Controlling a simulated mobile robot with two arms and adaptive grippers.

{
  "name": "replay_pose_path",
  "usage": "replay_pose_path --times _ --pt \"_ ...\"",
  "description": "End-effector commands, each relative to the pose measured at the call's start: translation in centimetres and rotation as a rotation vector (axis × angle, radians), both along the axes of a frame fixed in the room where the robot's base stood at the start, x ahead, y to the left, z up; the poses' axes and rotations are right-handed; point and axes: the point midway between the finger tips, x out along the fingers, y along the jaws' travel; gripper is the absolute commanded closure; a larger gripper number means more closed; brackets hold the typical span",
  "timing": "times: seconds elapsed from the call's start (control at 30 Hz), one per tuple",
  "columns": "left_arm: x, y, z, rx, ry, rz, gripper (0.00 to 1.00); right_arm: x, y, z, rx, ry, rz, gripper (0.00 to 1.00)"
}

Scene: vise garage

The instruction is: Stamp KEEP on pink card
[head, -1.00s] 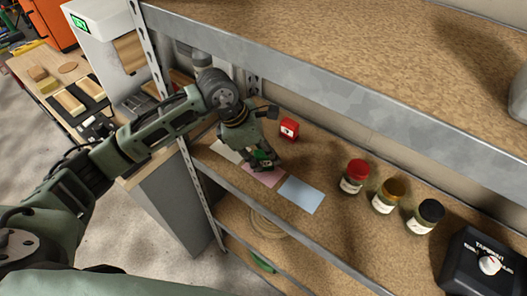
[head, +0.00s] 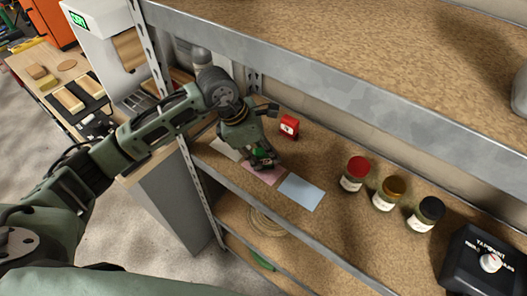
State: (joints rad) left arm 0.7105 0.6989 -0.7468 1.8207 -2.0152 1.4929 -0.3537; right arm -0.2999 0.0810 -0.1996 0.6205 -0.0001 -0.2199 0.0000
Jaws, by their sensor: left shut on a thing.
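The pink card (head: 263,177) lies flat on the middle shelf, between a pale card (head: 225,149) on its left and a light blue card (head: 301,191) on its right. My left gripper (head: 263,162) points down over the back part of the pink card. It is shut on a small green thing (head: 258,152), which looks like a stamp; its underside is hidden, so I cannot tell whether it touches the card. No mark shows on the visible part of the pink card. A red block with a white label (head: 289,125) stands behind the cards. My right gripper is not in view.
Three jars with red (head: 357,166), amber (head: 393,190) and black (head: 431,208) lids stand to the right on the shelf. A black box with a white knob (head: 487,262) is at the far right.

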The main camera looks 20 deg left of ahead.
Motion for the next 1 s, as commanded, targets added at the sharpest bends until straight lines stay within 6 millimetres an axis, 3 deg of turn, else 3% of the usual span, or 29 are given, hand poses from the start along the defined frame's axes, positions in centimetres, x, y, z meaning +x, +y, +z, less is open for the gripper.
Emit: replay_pose_path --times 1.0 --pt "-0.04 0.02 -0.77 0.001 0.002 0.000 0.94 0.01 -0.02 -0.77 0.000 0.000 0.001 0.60"
